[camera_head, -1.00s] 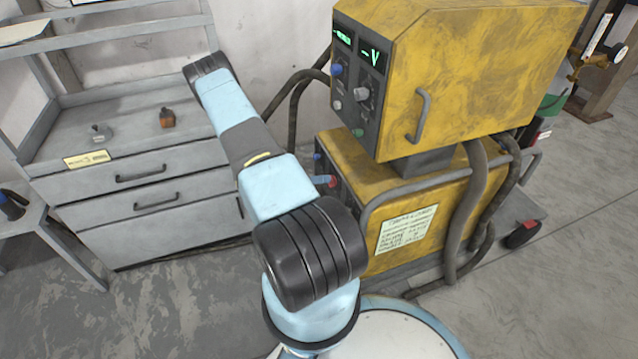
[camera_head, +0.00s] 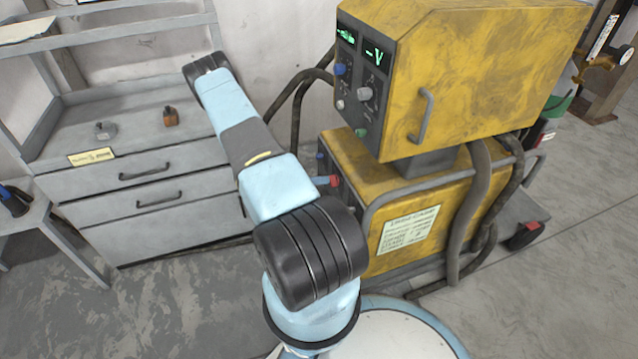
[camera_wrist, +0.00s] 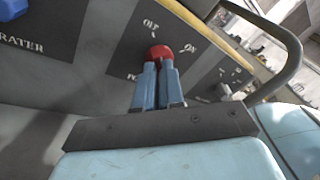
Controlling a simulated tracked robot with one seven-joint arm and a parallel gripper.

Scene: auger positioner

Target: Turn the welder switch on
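The welder is a yellow two-part machine (camera_head: 470,70) on the right in the head view. Its red switch knob (camera_head: 334,181) is on the dark front panel of the lower unit. In the wrist view the red knob (camera_wrist: 160,51) sits on a dark panel, with "OFF" lettering above it and "ON" lettering to its upper right. My gripper (camera_wrist: 159,66) has its two blue fingers close together at the knob's near side, and they appear closed on it. The fingertips partly cover the knob. In the head view my arm hides most of the gripper.
A curved grey handle bar (camera_wrist: 285,50) stands close at the right of my gripper. A smaller grey knob (camera_wrist: 223,91) and a blue knob (camera_wrist: 13,8) flank the switch. A grey drawer cabinet (camera_head: 150,206) stands at the left. Thick hoses (camera_head: 480,205) hang beside the welder.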

